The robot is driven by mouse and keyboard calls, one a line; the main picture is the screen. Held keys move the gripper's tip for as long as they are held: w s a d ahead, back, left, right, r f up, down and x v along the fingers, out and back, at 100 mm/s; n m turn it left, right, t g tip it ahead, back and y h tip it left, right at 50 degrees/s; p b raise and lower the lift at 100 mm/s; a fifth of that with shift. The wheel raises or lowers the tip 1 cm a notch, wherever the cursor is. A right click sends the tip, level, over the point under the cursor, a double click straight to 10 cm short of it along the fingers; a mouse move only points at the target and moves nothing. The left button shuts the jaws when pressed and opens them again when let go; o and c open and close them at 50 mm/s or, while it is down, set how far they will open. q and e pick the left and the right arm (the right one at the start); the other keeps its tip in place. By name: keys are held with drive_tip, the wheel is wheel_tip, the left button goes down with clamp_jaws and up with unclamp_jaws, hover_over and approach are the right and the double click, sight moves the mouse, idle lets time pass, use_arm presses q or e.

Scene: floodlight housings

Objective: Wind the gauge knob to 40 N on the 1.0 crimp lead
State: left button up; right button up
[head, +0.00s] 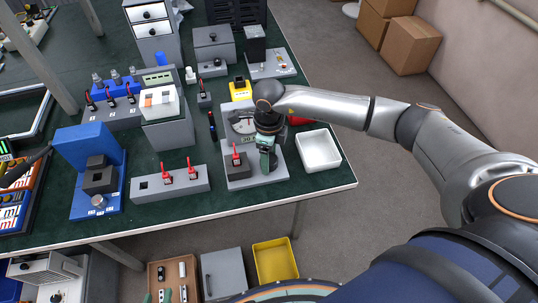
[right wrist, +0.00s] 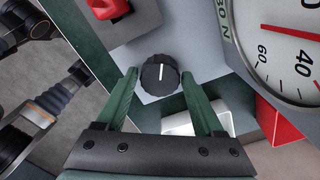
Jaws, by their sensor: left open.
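The gauge (head: 242,122) has a white dial and a "30 N" label, and stands on a grey base plate (head: 270,178). The dial also shows in the right wrist view (right wrist: 285,50), with 60 and 40 readable and a red needle whose visible end lies just past 60; part is cut off. The black knob (right wrist: 160,75) has a white line pointing up. My right gripper (right wrist: 160,78) is open, a finger on either side of the knob with small gaps; the head view (head: 267,168) shows it above the plate. A red lead (head: 236,155) stands in a dark block.
A grey rack (head: 145,190) with red leads stands left of the plate. A white tray (head: 319,150) is to the right, near the table edge. A blue press-like fixture (head: 78,148) stands further left. A yellow bin (head: 272,262) is below the table.

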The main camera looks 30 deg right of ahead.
drive_tip(key=c, duration=1)
drive_tip(key=shift+m, duration=0.3)
drive_tip(key=m, duration=0.3)
drive_tip(key=shift+m, duration=2)
drive_tip(key=o, duration=1.3)
drive_tip(key=shift+o, duration=0.2)
drive_tip(key=shift+r, duration=0.15)
